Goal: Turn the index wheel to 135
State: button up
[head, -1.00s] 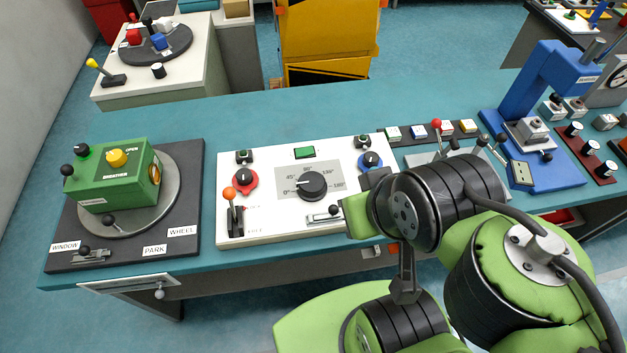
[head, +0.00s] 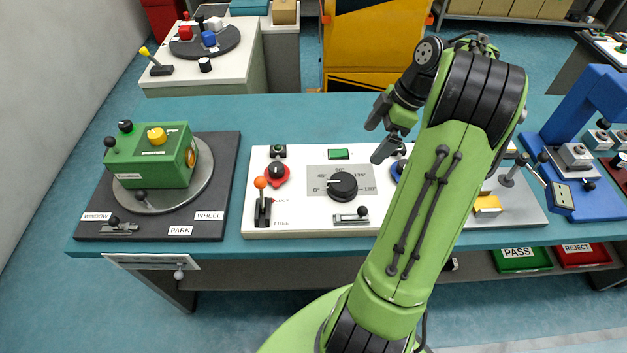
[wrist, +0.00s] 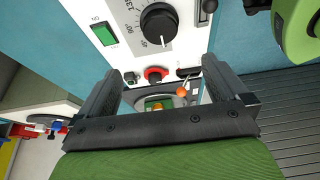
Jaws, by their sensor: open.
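The index wheel is a round black knob (head: 342,186) on a white panel (head: 290,220), with a grey scale plate printed in degrees around it. Its white pointer mark faces left, near the 0 to 45 end of the scale. The wheel also shows at the top of the wrist view (wrist: 158,20). My gripper (head: 377,138) is open and empty, raised above the back right of the panel, apart from the wheel. In the wrist view its two fingers (wrist: 160,72) spread with nothing held between them.
On the panel are a red-based knob (head: 277,174), an orange-tipped lever (head: 262,200), a small slider (head: 352,217) and a green button (head: 338,154). A green box on a turntable (head: 150,160) stands left. My arm hides the panel's right part. A blue press stands right.

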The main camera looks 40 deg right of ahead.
aim_at(344, 181)
jog(key=b+x, duration=0.4)
jog(key=x, duration=1.2)
jog(key=shift+s+b, duration=0.1)
jog(key=shift+b, duration=0.25)
jog(key=shift+r, duration=0.1)
jog(key=c, duration=0.9)
jog(key=shift+c, duration=0.2)
